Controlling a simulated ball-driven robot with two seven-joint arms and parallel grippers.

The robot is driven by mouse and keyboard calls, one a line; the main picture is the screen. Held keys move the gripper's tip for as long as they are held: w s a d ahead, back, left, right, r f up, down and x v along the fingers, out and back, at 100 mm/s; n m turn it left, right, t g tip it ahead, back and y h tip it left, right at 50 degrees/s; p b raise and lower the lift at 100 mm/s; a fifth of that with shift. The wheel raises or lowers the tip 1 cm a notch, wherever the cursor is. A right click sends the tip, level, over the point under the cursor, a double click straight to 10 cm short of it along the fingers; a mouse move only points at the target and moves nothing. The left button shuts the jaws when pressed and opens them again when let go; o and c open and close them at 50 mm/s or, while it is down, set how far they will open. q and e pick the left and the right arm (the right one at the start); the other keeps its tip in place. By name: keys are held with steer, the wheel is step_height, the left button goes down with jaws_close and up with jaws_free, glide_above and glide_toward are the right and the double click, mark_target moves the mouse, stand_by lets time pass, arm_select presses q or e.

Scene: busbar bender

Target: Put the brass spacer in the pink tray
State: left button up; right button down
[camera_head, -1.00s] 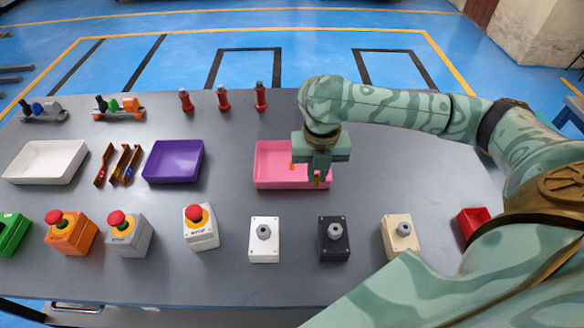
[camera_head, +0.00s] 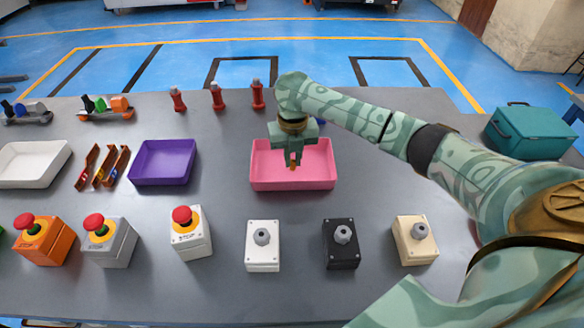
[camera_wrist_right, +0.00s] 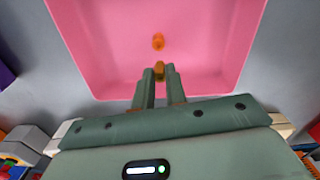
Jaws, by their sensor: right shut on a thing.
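The pink tray (camera_head: 322,182) stands on the grey table in the middle of the head view. My right gripper (camera_head: 293,163) is over the tray, pointing down. In the right wrist view my right gripper (camera_wrist_right: 160,72) has its fingers close together on the small brass spacer (camera_wrist_right: 160,70), whose end shows between the fingertips over the tray (camera_wrist_right: 110,55). Another small orange spot (camera_wrist_right: 158,41) shows against the tray floor; I cannot tell whether it is a second piece or a reflection. My left gripper is not in view.
A purple tray (camera_head: 160,181) and a white tray (camera_head: 30,180) stand to the left. A row of button and knob boxes, including a white one (camera_head: 263,258), lines the front. Red fittings (camera_head: 217,97) stand behind. A teal case (camera_head: 530,132) is at the right.

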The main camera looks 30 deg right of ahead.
mark_target(293, 161)
step_height(293, 161, down, 3)
steer(key=shift+f+b, duration=0.1)
steer(key=shift+b, duration=0.45)
steer(key=shift+r, duration=0.25)
steer(key=shift+f, duration=0.15)
steer(key=c, duration=1.4)
jaws_free()
steer(key=shift+c, duration=0.2)
step_height(293, 161, up, 12)
steer(key=p, duration=0.6)
steer(key=shift+r, duration=0.2)
